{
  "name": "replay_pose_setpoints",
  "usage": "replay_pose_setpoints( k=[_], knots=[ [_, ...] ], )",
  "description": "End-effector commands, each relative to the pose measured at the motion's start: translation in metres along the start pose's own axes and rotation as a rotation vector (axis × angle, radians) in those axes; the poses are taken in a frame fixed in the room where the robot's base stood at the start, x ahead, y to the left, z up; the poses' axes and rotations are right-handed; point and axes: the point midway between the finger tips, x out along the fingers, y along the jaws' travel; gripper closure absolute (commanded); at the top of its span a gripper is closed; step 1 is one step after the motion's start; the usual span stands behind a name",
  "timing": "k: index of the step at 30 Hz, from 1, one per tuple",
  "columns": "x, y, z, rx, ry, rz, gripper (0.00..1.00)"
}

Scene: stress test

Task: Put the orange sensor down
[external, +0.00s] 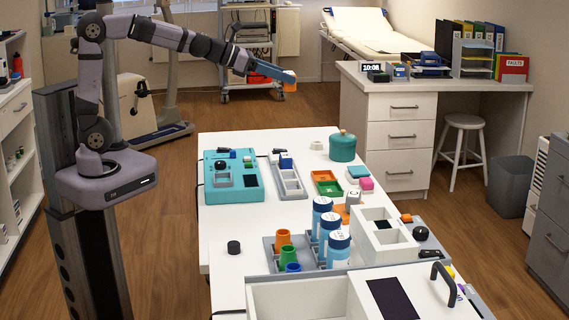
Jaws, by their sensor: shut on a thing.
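My gripper (282,78) is raised high above the far end of the white table (225,225), at the upper middle of the external view. It is shut on the orange sensor (290,87), a small orange piece showing at the fingertips. The sensor is in the air, well clear of the table. The fingers cover part of it, so its full shape is hidden.
On the table are a teal box (257,190), a grey tray with square slots (290,184), a teal jar (343,147), several blue-and-white bottles (339,250) and a white slotted box (372,250). Bare tabletop shows at the left front.

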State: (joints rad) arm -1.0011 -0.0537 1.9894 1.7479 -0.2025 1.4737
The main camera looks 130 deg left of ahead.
Motion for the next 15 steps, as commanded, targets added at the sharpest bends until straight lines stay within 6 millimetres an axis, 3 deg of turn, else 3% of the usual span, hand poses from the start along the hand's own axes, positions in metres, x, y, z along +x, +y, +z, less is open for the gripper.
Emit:
replay_pose_setpoints(
  k=[8,15],
  knots=[
    [0.009,-0.013,-0.019,0.009,-0.001,-0.021,0.81],
    [0.029,-0.045,-0.061,0.032,-0.003,-0.077,0.81]
  ],
)
